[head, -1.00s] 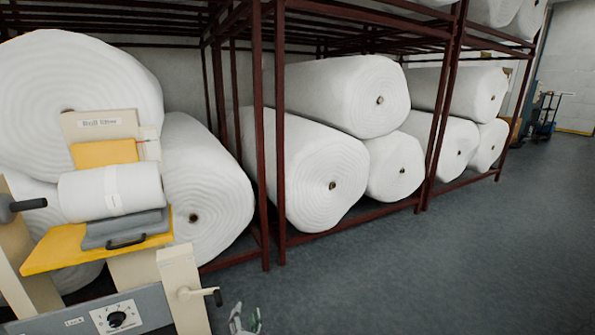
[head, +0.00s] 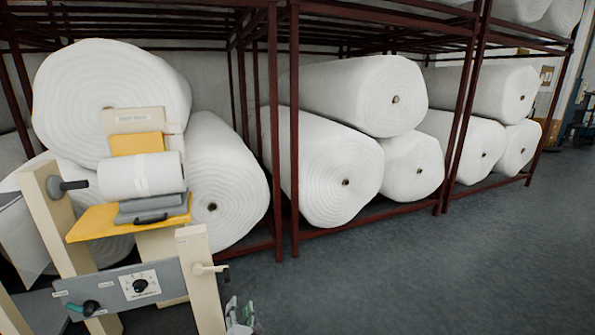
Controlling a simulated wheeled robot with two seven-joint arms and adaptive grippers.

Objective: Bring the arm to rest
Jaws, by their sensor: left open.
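My left gripper (head: 240,310) shows only at the bottom edge of the head view, just right of the cream post of the machine. Its fingers point up and are apart, with nothing seen between them. The rest of that arm is out of the picture. My right gripper is not in view. A small white roll (head: 140,175) with a label lies on the grey pad (head: 150,204) above the yellow tray (head: 90,224) of the machine.
Large white wadding rolls (head: 325,165) lie on dark red racks (head: 273,130) behind. The grey floor (head: 430,270) to the right is clear.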

